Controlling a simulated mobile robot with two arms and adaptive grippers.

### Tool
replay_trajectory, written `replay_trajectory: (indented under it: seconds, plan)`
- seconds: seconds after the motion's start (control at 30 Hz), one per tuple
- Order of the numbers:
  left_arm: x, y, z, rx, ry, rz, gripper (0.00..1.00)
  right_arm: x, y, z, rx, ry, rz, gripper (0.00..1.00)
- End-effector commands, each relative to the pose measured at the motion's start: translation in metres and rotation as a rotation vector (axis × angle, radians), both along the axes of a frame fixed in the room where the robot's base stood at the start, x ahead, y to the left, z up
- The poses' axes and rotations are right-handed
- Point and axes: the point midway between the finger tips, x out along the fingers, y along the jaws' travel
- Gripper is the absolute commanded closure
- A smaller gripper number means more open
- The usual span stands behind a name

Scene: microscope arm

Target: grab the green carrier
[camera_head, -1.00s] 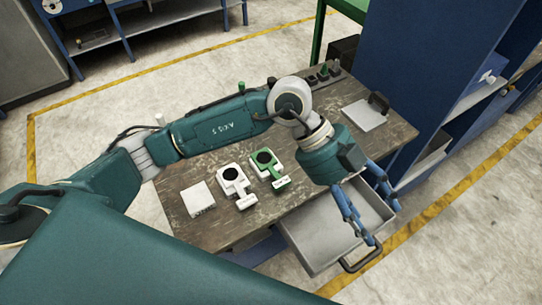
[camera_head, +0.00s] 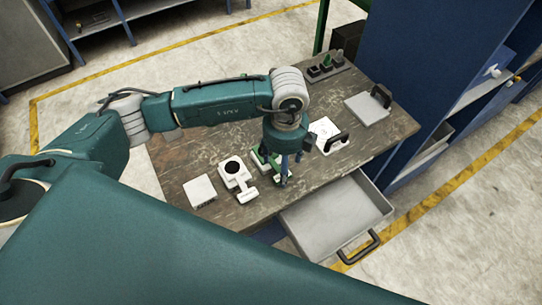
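The green carrier (camera_head: 263,166) lies on the worn worktable, just right of a similar white carrier (camera_head: 236,177). My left gripper (camera_head: 284,178) points down over the green carrier, with its blue fingers at the carrier's right part. The fingers and wrist hide much of the carrier, including most of its round black centre. I cannot tell whether the fingers touch it or how far apart they are. My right gripper is not in view.
A small white block (camera_head: 200,190) lies left of the carriers. White plates with black handles (camera_head: 325,131) (camera_head: 367,108) lie to the right. An open, empty drawer (camera_head: 327,214) juts from the table's front. A blue cabinet (camera_head: 415,70) stands at right.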

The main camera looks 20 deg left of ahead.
Motion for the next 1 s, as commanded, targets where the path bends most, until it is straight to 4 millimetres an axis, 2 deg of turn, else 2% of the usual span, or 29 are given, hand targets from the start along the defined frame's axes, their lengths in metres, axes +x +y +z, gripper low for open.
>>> replay_trajectory:
  seconds: [0.03, 0.07, 0.2, 0.5, 0.8, 1.0]
  plan:
    - [-0.002, 0.004, -0.003, 0.002, 0.006, 0.002, 0.34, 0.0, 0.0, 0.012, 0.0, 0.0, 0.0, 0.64]
    - [-0.002, 0.006, -0.007, 0.004, 0.006, 0.002, 0.34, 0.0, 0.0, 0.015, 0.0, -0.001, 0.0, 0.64]
    - [-0.001, 0.004, -0.026, 0.0, 0.003, 0.0, 0.34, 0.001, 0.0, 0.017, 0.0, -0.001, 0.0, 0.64]
    - [0.0, 0.003, -0.032, -0.001, 0.0, -0.001, 0.36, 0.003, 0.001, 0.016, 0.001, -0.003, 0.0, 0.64]
    - [0.0, 0.003, -0.031, -0.001, 0.0, -0.001, 0.96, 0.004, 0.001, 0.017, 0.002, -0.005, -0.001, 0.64]
    - [0.0, 0.003, -0.031, -0.001, 0.0, -0.001, 0.96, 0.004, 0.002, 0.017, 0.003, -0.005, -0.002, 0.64]
